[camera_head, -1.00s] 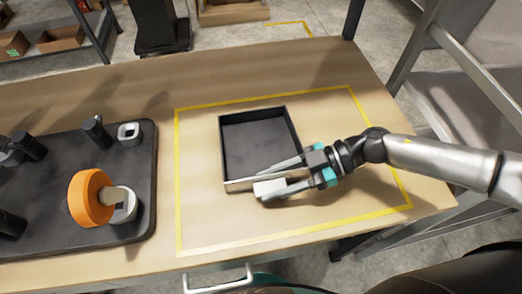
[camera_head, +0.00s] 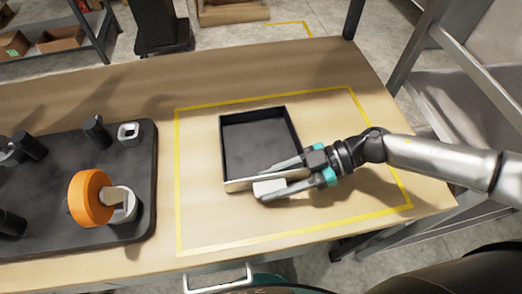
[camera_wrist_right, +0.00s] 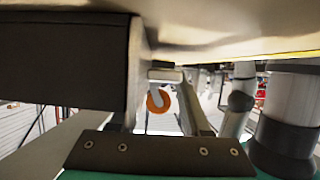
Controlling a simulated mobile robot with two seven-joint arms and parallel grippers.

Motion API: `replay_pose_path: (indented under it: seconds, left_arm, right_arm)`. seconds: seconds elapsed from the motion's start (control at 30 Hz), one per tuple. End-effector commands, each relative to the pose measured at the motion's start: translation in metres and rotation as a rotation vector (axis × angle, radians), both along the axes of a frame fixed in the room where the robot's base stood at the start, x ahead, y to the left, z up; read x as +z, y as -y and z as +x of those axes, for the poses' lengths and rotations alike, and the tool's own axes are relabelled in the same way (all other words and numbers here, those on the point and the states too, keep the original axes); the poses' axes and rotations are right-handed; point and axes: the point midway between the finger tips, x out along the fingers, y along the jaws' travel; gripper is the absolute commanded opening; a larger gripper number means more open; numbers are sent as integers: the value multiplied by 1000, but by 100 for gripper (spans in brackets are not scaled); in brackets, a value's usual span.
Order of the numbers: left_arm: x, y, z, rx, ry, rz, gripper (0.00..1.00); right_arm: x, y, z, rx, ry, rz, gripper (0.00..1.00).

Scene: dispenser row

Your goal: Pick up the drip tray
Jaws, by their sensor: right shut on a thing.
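The drip tray (camera_head: 252,141) is a square, dark, open tray with a pale front edge and a small white block at its front. It rests on the wooden table inside the yellow outline. My right gripper (camera_head: 268,187) comes in from the right and is shut on the tray's front, with one finger over the inside and one in front. In the right wrist view, a large dark wall (camera_wrist_right: 65,60), seemingly the tray's, fills the upper left close to the fingers. The exact contact is partly hidden. My left gripper does not show.
A dark board (camera_head: 60,160) at the left holds an orange disc (camera_head: 88,198), a white square ring (camera_head: 129,133) and several dark pegs. The table (camera_head: 150,85) is clear between the board and the tray. A metal frame (camera_head: 405,70) stands off the table's right side.

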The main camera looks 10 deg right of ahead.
Motion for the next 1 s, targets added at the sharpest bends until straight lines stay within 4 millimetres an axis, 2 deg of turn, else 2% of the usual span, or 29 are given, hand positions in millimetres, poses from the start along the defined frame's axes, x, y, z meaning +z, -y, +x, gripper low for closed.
replay_pose_path:
  seconds: [0.37, 0.57, 0.77, 1.0]
  left_arm:
    - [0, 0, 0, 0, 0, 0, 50]
    - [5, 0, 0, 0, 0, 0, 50]
    - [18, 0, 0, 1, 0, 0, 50]
    - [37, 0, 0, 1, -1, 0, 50]
  right_arm:
    - [2, 0, 0, 1, 3, 1, 0]
    - [15, 0, 1, 2, 5, 1, 0]
    - [53, 0, 1, 1, 8, 0, 0]
    - [125, 0, 1, 2, 11, 0, 0]
